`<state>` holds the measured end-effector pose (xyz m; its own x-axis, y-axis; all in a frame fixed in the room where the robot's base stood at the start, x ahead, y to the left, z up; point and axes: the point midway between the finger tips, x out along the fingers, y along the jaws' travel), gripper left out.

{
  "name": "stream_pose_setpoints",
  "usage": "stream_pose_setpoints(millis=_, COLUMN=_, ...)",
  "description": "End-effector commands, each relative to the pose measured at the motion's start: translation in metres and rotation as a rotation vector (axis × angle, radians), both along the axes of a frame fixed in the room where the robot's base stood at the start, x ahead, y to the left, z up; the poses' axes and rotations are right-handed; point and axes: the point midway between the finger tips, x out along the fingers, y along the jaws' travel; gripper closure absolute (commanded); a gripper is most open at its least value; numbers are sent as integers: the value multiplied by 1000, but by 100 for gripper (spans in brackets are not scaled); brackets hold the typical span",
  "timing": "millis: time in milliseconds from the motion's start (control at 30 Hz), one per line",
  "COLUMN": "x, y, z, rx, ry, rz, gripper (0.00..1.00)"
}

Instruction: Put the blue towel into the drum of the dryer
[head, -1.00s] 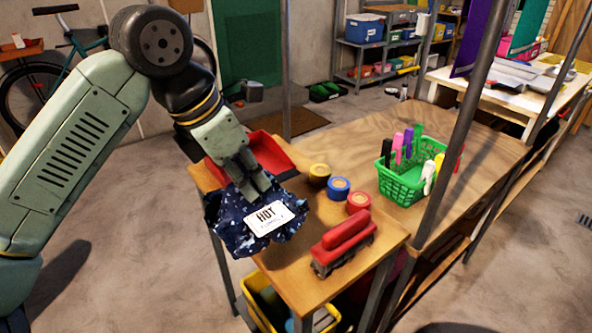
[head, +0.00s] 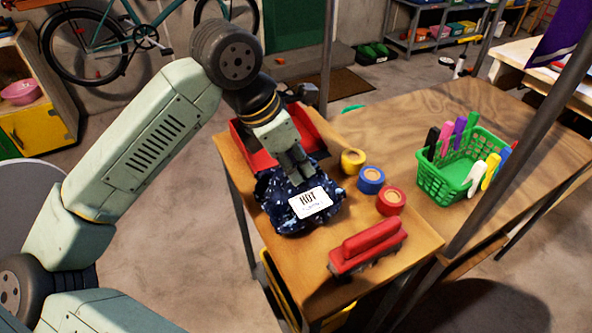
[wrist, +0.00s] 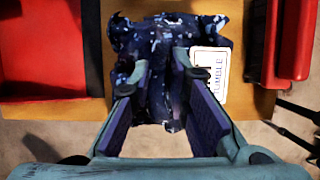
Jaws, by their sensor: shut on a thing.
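The blue towel (head: 272,199) is a crumpled dark navy cloth with pale speckles, at the left edge of a wooden table. A white tag (head: 311,203) reading "HOT" lies against its front; the smaller print is hard to read in the head view. My gripper (head: 297,180) points down into the towel and is shut on it. In the wrist view the towel (wrist: 165,40) bunches between and beyond the fingers of my gripper (wrist: 160,72), with the tag (wrist: 208,72) to the right. I cannot tell whether the towel touches the table. No dryer is identifiable.
A red tray (head: 243,139) is behind the towel. Yellow (head: 353,161), blue (head: 371,180) and red (head: 391,201) rolls stand to its right. A red block-like object (head: 367,247) lies in front. A green basket (head: 440,186) holds markers. A metal post (head: 520,130) rises at right. Floor left is open.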

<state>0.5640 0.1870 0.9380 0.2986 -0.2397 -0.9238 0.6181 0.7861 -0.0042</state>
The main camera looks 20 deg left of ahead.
Motion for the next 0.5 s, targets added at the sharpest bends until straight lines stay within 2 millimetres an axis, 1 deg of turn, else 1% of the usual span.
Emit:
stream_pose_setpoints(millis=100, x=-1, y=0, z=-16, rx=-4, ry=2, rz=2, gripper=100)
stream_pose_setpoints(millis=200, x=0, y=0, z=-26, rx=-2, ry=0, rz=1, gripper=100)
stream_pose_setpoints(millis=500, x=0, y=0, z=-30, rx=0, ry=0, rz=0, gripper=100)
